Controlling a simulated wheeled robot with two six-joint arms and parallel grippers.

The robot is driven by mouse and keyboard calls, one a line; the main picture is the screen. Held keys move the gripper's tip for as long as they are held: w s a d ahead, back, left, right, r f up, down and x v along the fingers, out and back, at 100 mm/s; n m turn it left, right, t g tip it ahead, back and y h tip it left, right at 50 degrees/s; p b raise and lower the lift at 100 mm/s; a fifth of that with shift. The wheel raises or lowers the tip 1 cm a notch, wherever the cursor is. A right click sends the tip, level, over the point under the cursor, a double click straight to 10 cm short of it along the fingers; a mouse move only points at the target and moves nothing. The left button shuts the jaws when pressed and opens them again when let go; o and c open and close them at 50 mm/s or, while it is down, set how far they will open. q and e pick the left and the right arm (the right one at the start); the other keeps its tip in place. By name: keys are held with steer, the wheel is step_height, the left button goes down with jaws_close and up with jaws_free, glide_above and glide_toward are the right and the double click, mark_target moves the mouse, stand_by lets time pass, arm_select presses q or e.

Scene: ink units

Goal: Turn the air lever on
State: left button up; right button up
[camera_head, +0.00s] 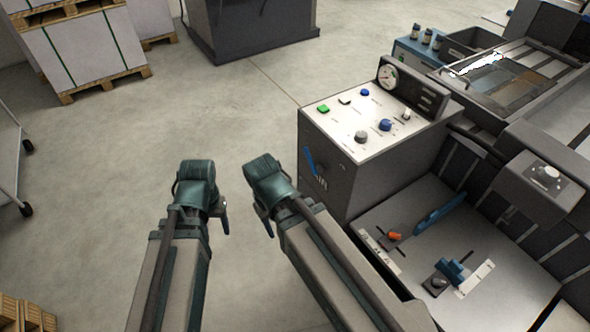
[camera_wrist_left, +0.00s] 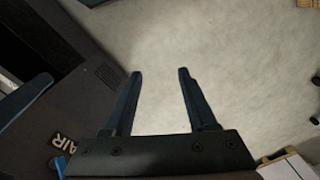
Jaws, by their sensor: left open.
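The air lever (camera_head: 310,162) is a slim blue bar on the dark side face of the control box, slanting down to the right. In the left wrist view a blue bar (camera_wrist_left: 24,98) stands at the left edge, and a plate reading AIR (camera_wrist_left: 63,142) is on the dark panel. My left gripper (camera_head: 223,213) is apart from the lever, to its left in the head view. Its two fingers (camera_wrist_left: 159,72) are spread, with only floor between them. My right gripper (camera_head: 264,221) is between the left one and the box; its finger gap is hidden.
The control box (camera_head: 335,150) has buttons, knobs and a gauge (camera_head: 387,77) on top. A lower tray with a blue clamp (camera_head: 452,270) lies at its right. Pallets (camera_head: 85,50) stand far left.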

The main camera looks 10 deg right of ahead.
arm_select(q)
steer(key=w+a+f+h+b, duration=0.1)
steer(key=w+f+h+b, duration=0.15)
steer(key=f+b, duration=1.2)
steer(key=m+t+h+b, duration=0.3)
steer(key=t+h+b, duration=0.3)
steer(key=h, duration=0.9)
glide_toward(306, 155)
steer(key=x, duration=0.8)
steer(key=shift+w+d, duration=0.1)
steer(key=shift+d, duration=0.05)
jaws_close()
